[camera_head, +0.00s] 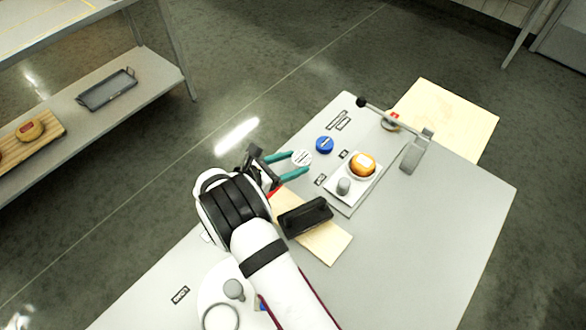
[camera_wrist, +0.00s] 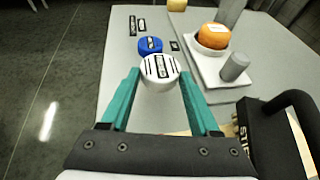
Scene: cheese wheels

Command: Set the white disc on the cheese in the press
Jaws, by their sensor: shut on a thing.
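The white disc (camera_head: 301,158) has dark stripes and a label on top. My gripper (camera_head: 298,164) has its teal fingers shut on it; it also shows between the fingertips in the wrist view (camera_wrist: 160,69). The cheese (camera_head: 362,164) is an orange wheel in a white round holder on the press's pale plate (camera_head: 365,187), to the right of my gripper. It also shows at the upper right of the wrist view (camera_wrist: 214,36). A grey upright post (camera_head: 416,150) and a lever with a black knob (camera_head: 361,102) stand behind the cheese.
A blue disc (camera_head: 325,144) lies just beyond the white one. A grey cylinder (camera_head: 343,186) stands on the plate before the cheese. A black handled block (camera_head: 305,216) sits on a wooden board (camera_head: 333,247) near my arm. The table's right side is clear.

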